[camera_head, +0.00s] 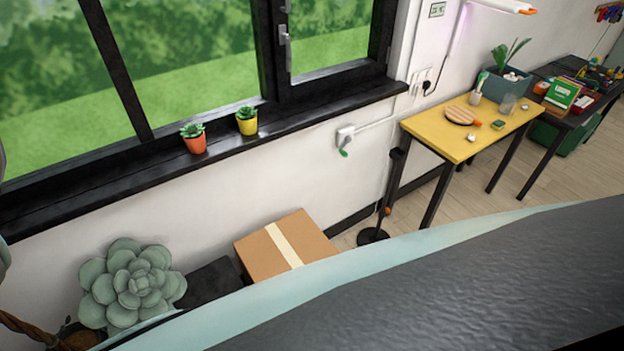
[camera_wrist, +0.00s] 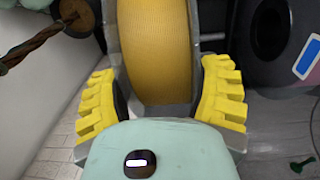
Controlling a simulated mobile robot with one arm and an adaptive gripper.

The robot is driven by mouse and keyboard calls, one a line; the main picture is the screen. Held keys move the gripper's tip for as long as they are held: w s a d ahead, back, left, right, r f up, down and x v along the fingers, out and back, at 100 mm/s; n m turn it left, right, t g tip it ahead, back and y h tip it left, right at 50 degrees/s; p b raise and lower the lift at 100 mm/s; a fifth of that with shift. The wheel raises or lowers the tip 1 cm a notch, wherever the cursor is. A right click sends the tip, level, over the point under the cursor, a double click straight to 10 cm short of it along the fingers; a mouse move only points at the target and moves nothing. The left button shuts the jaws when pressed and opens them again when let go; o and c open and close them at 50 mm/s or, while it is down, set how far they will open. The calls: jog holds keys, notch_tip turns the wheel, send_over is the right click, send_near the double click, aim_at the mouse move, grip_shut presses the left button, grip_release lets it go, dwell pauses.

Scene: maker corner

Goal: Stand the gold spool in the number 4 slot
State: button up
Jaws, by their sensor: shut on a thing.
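The gold spool (camera_wrist: 155,50) fills the top middle of the wrist view, with yellow-gold filament wound between grey flanges. My gripper (camera_wrist: 160,88) has its yellow ribbed fingers on both sides of the spool and is shut on it. The upper part of the spool is cut off by the frame edge. The number 4 slot does not show in either view. Neither the spool nor my gripper can be made out in the head view.
In the head view, a cardboard box (camera_head: 285,250) and a large succulent (camera_head: 130,285) stand by the window wall. A yellow table (camera_head: 430,125) holds small items. In the wrist view, a dark round object (camera_wrist: 268,35) is right of the spool; a brown twisted rod (camera_wrist: 35,45) is left.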

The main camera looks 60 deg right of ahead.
jog(key=shift+w+f+b, duration=0.15)
jog(key=shift+f+b, duration=0.15)
jog(key=shift+b, duration=0.1)
dwell(0.3)
jog(key=o, duration=1.1)
jog(key=shift+c, duration=0.2)
jog(key=shift+o, duration=1.3)
jog(key=shift+a+r, duration=0.15)
jog(key=shift+r, duration=0.6)
jog(key=shift+d+r, duration=0.2)
jog(key=shift+r, duration=0.45)
notch_tip(320, 180, up, 9)
jog(key=shift+s+a, duration=0.15)
jog(key=shift+s, duration=0.05)
